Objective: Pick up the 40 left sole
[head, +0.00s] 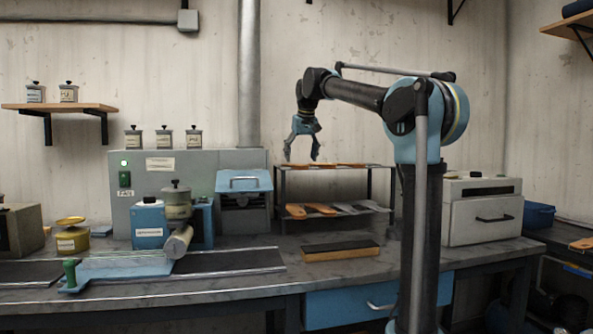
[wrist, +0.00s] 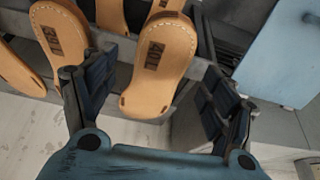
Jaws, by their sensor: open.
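My gripper (head: 302,156) is open, pointing down just above the top shelf of the rack in the head view. In the wrist view its two fingers stand on either side of a tan stitched sole (wrist: 157,72), apart from it. Another sole (wrist: 18,72) shows at the left edge. In the head view brown soles (head: 337,164) lie along the top shelf.
The rack (head: 277,190) has a lower shelf with orange-brown and grey soles (head: 320,208). A grey machine with a blue hood (head: 244,182) stands left of it. A white cabinet (head: 482,212) is to the right. A dark-topped wooden block (head: 340,251) lies in front.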

